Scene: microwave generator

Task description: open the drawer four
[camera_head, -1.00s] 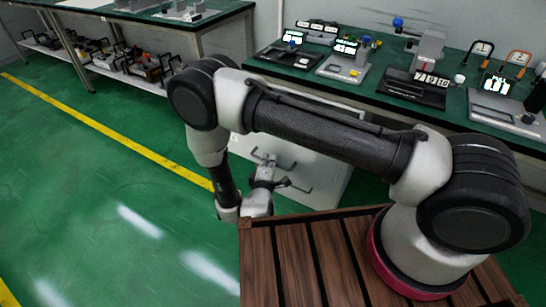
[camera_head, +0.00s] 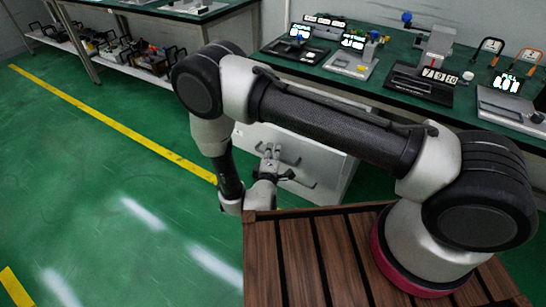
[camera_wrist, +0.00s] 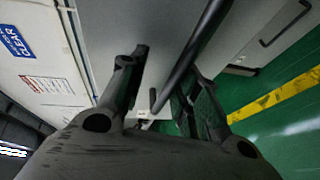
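The white drawer cabinet (camera_head: 325,168) stands under the green bench. Dark bar handles (camera_head: 301,181) show on its front, partly hidden behind my arm. I cannot tell which drawer is number four. My gripper (camera_head: 271,152) is at the cabinet front, close to the handles. In the wrist view, my gripper (camera_wrist: 165,78) has its two fingers apart. A dark handle bar (camera_wrist: 190,58) runs between them in the picture, against a grey drawer front (camera_wrist: 110,35). I cannot tell whether the fingers touch the bar.
The green bench (camera_head: 385,100) carries several instruments. Another bench with a lower shelf (camera_head: 125,62) stands at the back left. The green floor (camera_head: 90,190) with a yellow line (camera_head: 115,124) is clear to the left. A slatted wooden top (camera_head: 300,260) lies below my arm.

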